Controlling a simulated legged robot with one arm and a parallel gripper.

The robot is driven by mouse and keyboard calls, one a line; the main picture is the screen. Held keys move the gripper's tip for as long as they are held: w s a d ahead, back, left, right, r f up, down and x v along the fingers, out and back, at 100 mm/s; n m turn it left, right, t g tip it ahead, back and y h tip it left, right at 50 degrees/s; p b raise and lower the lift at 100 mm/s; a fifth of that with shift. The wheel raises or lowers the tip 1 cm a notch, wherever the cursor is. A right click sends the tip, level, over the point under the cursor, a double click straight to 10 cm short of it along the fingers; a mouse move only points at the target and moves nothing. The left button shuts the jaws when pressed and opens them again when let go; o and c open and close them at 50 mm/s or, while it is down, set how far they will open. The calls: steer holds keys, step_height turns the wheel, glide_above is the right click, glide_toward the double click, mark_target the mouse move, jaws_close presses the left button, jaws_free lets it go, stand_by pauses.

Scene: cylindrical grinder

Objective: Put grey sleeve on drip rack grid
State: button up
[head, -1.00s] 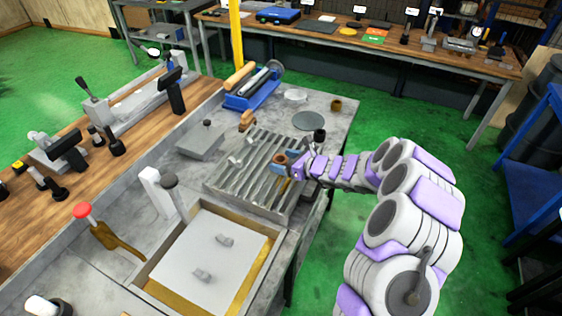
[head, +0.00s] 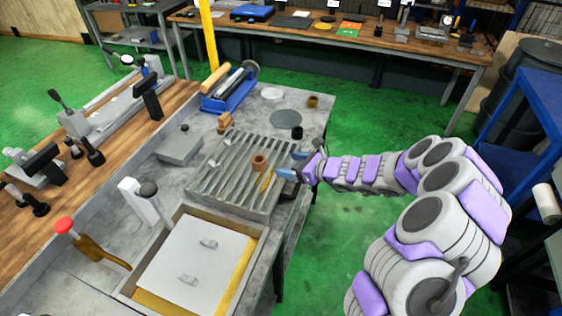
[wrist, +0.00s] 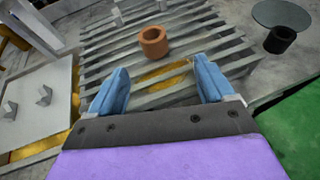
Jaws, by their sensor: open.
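A dark grey, nearly black hollow sleeve (head: 297,132) stands upright on the metal bench beside the rack's far right corner. It also shows at the upper right of the wrist view (wrist: 280,39). The drip rack grid (head: 212,185) is a set of slanted grey metal bars, also across the wrist view (wrist: 98,70). A copper-coloured sleeve (head: 260,162) stands upright on the bars, and in the wrist view (wrist: 153,42) it is ahead of the fingertips. My gripper (head: 290,163) is open and empty at the rack's right side, apart from both sleeves; its blue fingers show in the wrist view (wrist: 161,65).
A round grey disc (head: 286,119) and a brass sleeve (head: 313,101) lie beyond the dark sleeve. Small grey pieces (head: 215,163) occupy the rack's left part.

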steer(key=s+a+r+n+g+y, duration=0.1)
steer(key=s+a+r+n+g, duration=0.2)
steer(key=s+a+r+n, duration=0.5)
steer(key=s+a+r+n+g+h, duration=0.1)
steer(key=s+r+n+g, duration=0.25)
steer(key=s, duration=0.45)
steer(key=s+r+n+g+h, duration=0.1)
steer(key=s+r+n+g, duration=0.1)
steer(key=s+n, duration=0.45)
steer(key=s+d+n+g+h, duration=0.1)
steer(key=s+d+n+h, duration=0.6)
steer(key=s+d, duration=1.1)
steer(key=s+h, duration=0.3)
steer(key=s, duration=0.1)
steer(key=shift+s+d+f, duration=0.3)
